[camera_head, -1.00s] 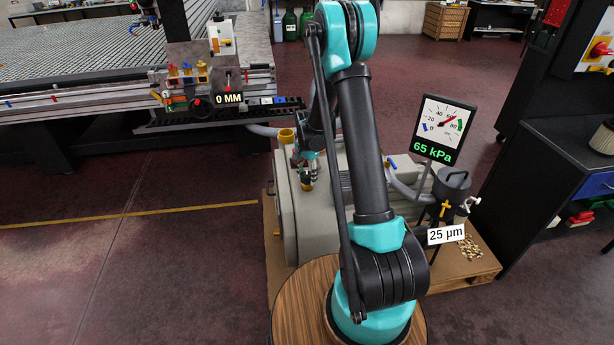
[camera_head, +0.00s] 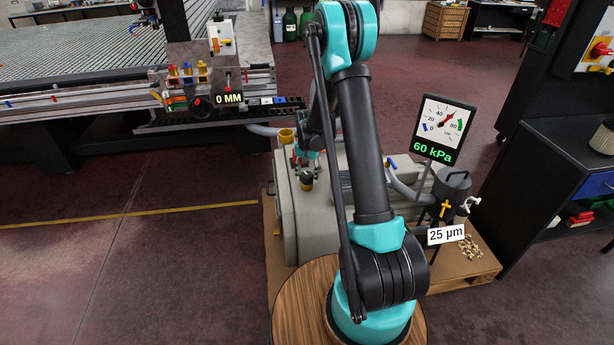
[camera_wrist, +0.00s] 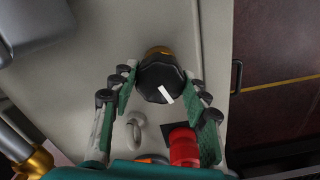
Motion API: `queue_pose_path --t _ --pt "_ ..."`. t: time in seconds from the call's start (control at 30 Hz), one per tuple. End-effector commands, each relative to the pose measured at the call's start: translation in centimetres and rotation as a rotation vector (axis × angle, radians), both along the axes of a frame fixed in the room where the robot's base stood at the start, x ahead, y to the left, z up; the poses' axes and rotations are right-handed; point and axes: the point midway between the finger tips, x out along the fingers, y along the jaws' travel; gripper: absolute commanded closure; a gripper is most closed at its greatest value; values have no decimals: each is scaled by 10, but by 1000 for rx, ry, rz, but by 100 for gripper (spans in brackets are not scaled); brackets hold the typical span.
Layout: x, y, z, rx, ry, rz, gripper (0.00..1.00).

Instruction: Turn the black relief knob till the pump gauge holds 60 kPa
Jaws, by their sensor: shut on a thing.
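The black relief knob (camera_wrist: 160,80) with a white pointer line sits on a brass stem in the wrist view. The line points down and slightly right. My gripper (camera_wrist: 161,74) is shut on the knob, one green-padded finger at each side. In the head view the knob (camera_head: 307,176) stands on the left end of the grey pump (camera_head: 290,220), with my gripper (camera_head: 304,162) close by, partly hidden by my arm. The pump gauge (camera_head: 446,122) reads 60 kPa in green digits, its red needle pointing to the upper right.
In the wrist view a red cap (camera_wrist: 183,147) and a metal ring (camera_wrist: 137,128) lie near the fingers. A brass cup (camera_head: 286,136) stands behind the knob. A black filter canister (camera_head: 452,188) stands at the pump's right. The grid table (camera_head: 80,50) is at back left.

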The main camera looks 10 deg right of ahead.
Motion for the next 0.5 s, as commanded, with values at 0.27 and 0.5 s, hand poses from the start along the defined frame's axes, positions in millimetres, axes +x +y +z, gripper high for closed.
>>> queue_pose_path --t 0.27,0.5 --pt "0 0 0 0 0 1 83" --pt "0 0 0 0 0 0 33"
